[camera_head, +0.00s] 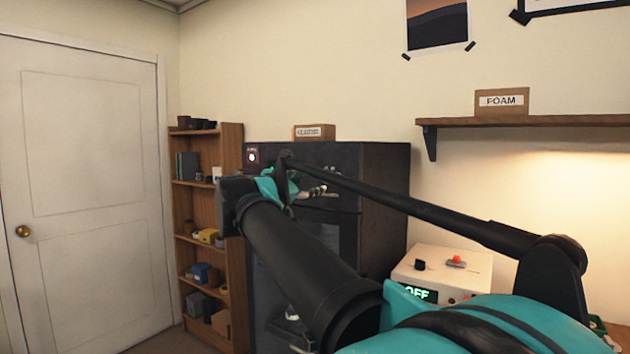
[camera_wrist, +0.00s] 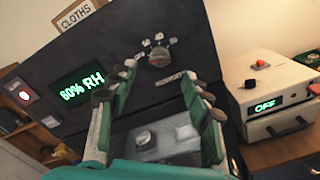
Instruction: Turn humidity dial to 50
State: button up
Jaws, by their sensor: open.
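The humidity dial (camera_wrist: 160,55) is a small dark round knob on the upper front of the dark cabinet, with pale marks around it and a small label below. A green display (camera_wrist: 82,88) to its left reads 60% RH. My gripper (camera_wrist: 163,76) is open, its two fingers pointing toward the cabinet. In the wrist view the dial appears just beyond and between the fingertips; I cannot tell whether they touch it.
A white device (camera_head: 440,262) with a green OFF display, a black knob and a red button stands to the right. A CLOTHS box (camera_wrist: 75,14) sits on the cabinet. A wooden shelf (camera_head: 232,160) stands left, and a wall shelf (camera_head: 580,121) hangs at right.

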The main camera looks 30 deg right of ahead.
aim_at(324, 179)
jog(key=shift+x, duration=3.45)
jog(key=c, duration=1.1)
jog(key=shift+m, duration=0.4)
jog(key=m, duration=0.3)
jog(key=shift+m, duration=0.3)
jog(key=m, duration=0.4)
jog(key=shift+m, duration=0.3)
